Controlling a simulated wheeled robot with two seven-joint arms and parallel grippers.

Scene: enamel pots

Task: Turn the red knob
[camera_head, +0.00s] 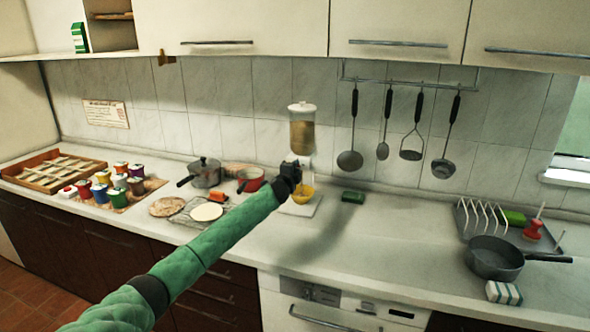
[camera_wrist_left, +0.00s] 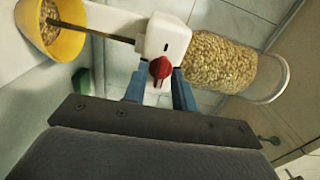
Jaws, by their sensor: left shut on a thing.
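The red knob (camera_wrist_left: 160,69) sits on the white body of a dispenser (camera_wrist_left: 167,38) in the left wrist view. A clear container (camera_wrist_left: 225,62) of grain-like pieces joins that body; it also shows upright in the head view (camera_head: 302,135). My left gripper (camera_wrist_left: 158,88) has its blue fingers on either side of the knob and is shut on it. In the head view my left gripper (camera_head: 290,172) is in front of the dispenser and hides the knob. A yellow bowl (camera_head: 303,194) stands below the dispenser, with some pieces in it in the left wrist view. My right gripper is not in view.
A red pot (camera_head: 250,180) and a grey lidded pot (camera_head: 205,172) stand left of the dispenser. A green sponge (camera_head: 352,197) lies to its right. Utensils hang from a rail (camera_head: 410,83). The counter right of the dispenser is mostly clear up to the pan (camera_head: 495,262).

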